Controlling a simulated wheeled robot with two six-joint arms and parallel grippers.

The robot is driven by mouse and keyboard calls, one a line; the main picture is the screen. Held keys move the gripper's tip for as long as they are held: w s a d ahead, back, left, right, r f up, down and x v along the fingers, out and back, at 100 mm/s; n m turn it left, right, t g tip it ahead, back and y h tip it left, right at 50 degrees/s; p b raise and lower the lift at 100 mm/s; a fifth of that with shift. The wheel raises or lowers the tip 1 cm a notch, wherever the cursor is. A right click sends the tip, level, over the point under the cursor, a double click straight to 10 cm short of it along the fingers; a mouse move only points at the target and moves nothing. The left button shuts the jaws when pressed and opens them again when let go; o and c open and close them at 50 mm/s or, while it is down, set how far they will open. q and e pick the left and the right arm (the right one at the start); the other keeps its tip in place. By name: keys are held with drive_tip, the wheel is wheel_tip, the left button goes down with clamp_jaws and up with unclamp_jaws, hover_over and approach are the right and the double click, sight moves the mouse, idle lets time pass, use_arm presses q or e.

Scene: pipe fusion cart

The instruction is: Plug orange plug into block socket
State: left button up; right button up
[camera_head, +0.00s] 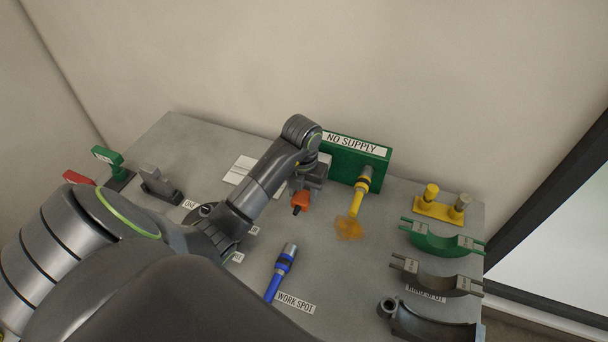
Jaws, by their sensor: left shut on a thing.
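The orange plug (300,202) is at the fingers of my left gripper (303,193), which is shut on it and holds it over the table in front of the green block. The green block (378,163) stands at the table's back edge with a "NO SUPPLY" label on its upper face. My left arm and gripper cover the block's left part, and I cannot make out a free socket on it. My right gripper is not in view.
A yellow connector (361,185) sticks out of the block's right side, above an orange-brown patch (349,229). A blue connector (280,271) lies by "WORK SPOT". Yellow posts (437,210) and half-ring clamps (434,242) fill the right side. Grey table (330,262) is bare mid-front.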

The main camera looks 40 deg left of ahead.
use_arm(q)
drive_tip(key=shift+w+b, duration=0.5)
drive_tip(key=shift+w, duration=0.25)
drive_tip(key=shift+w+a+b, duration=0.25)
drive_tip(key=shift+w+b, duration=0.2)
drive_tip(key=shift+w, duration=0.35)
drive_tip(key=shift+w+a+b, duration=0.15)
drive_tip(key=shift+w+b, duration=0.2)
drive_tip(key=shift+w, duration=0.25)
drive_tip(key=shift+w+a+b, duration=0.15)
drive_tip(key=shift+w+b, duration=0.15)
drive_tip(key=shift+w, duration=0.3)
drive_tip(key=shift+r, duration=0.1)
drive_tip(key=shift+w, duration=0.2)
drive_tip(key=shift+w+a+b, duration=0.1)
drive_tip(key=shift+w+b, duration=0.2)
drive_tip(key=shift+b, duration=0.1)
drive_tip(key=shift+w+a+b, duration=0.2)
drive_tip(key=shift+w+b, duration=0.4)
drive_tip(key=shift+w, duration=0.15)
drive_tip(key=shift+w+a+b, duration=0.2)
drive_tip(key=shift+w+b, duration=0.4)
drive_tip(key=shift+w, duration=0.15)
